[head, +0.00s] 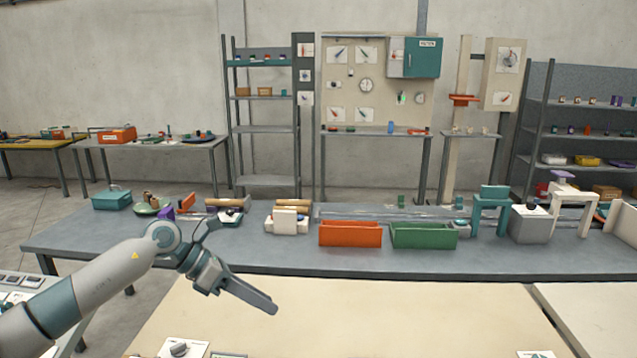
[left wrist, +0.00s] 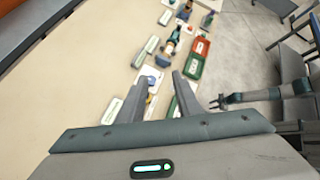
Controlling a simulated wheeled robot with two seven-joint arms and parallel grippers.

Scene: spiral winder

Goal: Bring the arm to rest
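My left arm (head: 100,282) comes in from the lower left of the head view. Its gripper (head: 270,303) hangs in the air over the near cream table, pointing down and right. In the left wrist view its two fingers (left wrist: 160,78) stand apart with nothing between them. In the head view the fingers overlap side-on. A distant arm with a small claw (left wrist: 217,102) shows at the right of the left wrist view; it may be my right one, but it is too small to tell its state.
The cream table (head: 400,310) is mostly bare in the middle, with small items at its near edge. Behind it, a grey bench (head: 290,262) carries an orange bin (head: 350,234), a green bin (head: 424,236) and a teal box (head: 112,200). Shelves and a tool board stand at the wall.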

